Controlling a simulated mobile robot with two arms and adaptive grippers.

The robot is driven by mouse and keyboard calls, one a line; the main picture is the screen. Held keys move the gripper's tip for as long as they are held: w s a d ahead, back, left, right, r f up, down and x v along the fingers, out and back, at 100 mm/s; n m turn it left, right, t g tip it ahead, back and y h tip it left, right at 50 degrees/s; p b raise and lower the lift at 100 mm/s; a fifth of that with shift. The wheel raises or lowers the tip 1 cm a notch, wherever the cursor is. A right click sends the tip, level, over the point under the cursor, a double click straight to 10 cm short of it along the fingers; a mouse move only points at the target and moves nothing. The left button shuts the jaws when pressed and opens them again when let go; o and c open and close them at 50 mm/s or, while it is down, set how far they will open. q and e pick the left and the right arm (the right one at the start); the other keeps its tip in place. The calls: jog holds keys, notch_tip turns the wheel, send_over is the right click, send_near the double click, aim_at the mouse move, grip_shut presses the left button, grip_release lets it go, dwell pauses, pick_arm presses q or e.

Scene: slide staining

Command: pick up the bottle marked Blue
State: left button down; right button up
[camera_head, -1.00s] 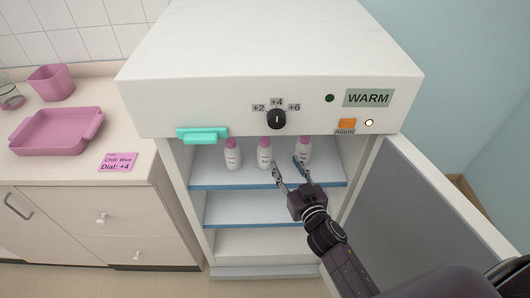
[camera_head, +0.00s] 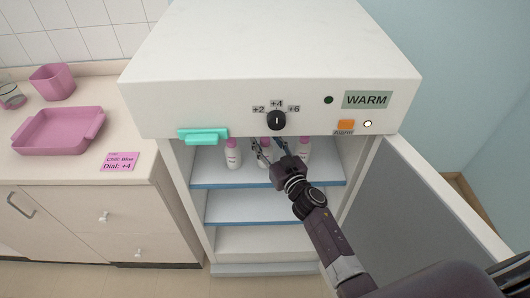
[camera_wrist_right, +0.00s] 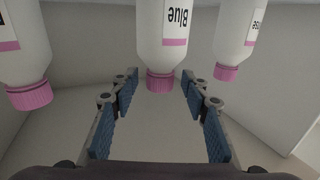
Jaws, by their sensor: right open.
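The bottle marked Blue (camera_wrist_right: 163,30) is white with a pink cap. It appears upside down in the right wrist view, straight ahead between my fingers. In the head view it is the middle bottle (camera_head: 265,142) on the top shelf, partly hidden by my gripper. My right gripper (camera_head: 268,152) is open, with its fingers at the middle bottle. In the right wrist view the blue-padded fingers (camera_wrist_right: 160,84) stand apart on both sides of the bottle's cap, with no clear contact. My left gripper is not in view.
Similar bottles stand on both sides, one at the left (camera_head: 232,154) and one at the right (camera_head: 304,150). The warm cabinet (camera_head: 230,118) has its door (camera_head: 425,210) open to the right. A pink tray (camera_head: 60,131) and a pink note (camera_head: 120,161) lie on the left counter.

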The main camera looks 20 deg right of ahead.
jog(key=shift+w, duration=0.15)
grip_shut()
jog(key=shift+r, duration=0.15)
dwell(0.5)
